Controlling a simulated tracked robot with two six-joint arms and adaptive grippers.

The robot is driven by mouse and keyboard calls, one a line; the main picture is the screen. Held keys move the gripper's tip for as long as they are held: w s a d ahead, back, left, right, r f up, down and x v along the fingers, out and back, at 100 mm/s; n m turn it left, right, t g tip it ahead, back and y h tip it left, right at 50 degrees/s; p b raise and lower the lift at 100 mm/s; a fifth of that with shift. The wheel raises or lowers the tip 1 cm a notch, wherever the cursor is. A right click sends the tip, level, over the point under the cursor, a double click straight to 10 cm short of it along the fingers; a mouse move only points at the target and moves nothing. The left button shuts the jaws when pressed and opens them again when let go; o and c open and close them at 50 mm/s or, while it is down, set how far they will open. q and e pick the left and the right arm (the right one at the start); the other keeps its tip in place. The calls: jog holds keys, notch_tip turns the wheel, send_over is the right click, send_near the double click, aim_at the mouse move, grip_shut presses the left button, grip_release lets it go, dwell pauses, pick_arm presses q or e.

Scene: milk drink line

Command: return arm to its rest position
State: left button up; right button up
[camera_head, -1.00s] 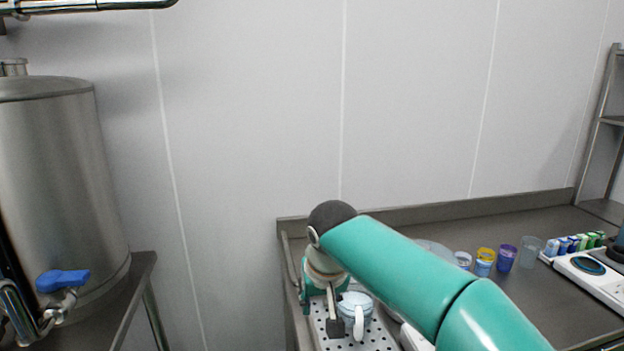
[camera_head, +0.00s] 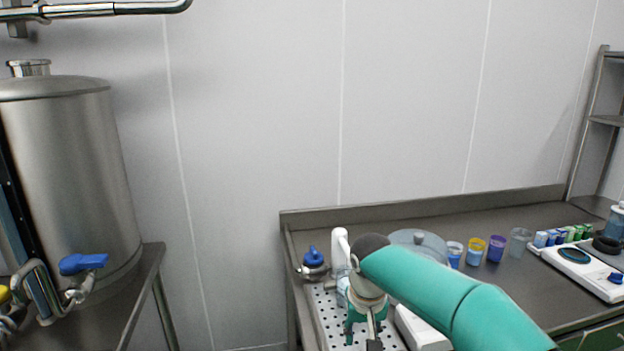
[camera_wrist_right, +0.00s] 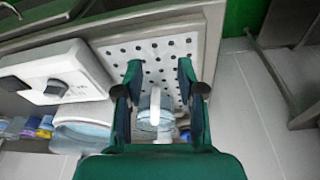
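My right arm comes in from the lower right in the head view. Its gripper (camera_head: 366,335) points down over the perforated white tray (camera_head: 326,312) at the counter's left end, partly cut off by the frame's bottom. In the right wrist view the gripper (camera_wrist_right: 158,82) is open, its two green fingers well apart. A light-blue jug with a white handle (camera_wrist_right: 155,118) shows between and beyond the fingers, over the tray (camera_wrist_right: 150,50). No grip on it shows. My left gripper is in neither current view.
A blue-topped vessel (camera_head: 314,260) and a white upright item (camera_head: 339,247) stand by the tray. A lidded clear bowl (camera_head: 420,240), several cups (camera_head: 475,250) and a white device (camera_head: 590,275) are to the right. A steel tank (camera_head: 70,170) with a blue valve (camera_head: 82,263) stands left.

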jog(key=s+d+f+g+y, duration=0.15)
jog(key=s+f, duration=0.25)
jog(key=f, duration=0.4)
jog(key=s+d+f+m+g, duration=0.1)
jog(key=s+d+f+g, duration=0.15)
jog(key=s+f, duration=0.4)
jog(key=s+d+f+g, duration=0.1)
jog(key=s+d+f, duration=0.1)
jog(key=f, duration=0.7)
jog(key=s+a+f+t+y, duration=0.1)
jog(key=s+f, duration=0.4)
jog(key=s, duration=0.3)
jog(key=s+a+f+m+t+y, duration=0.1)
jog(key=s+f, duration=0.3)
jog(key=s, duration=0.4)
jog(key=shift+s+a+f+m+t+y, duration=0.35)
jog(key=shift+a+t, duration=0.25)
jog(key=shift+a, duration=0.2)
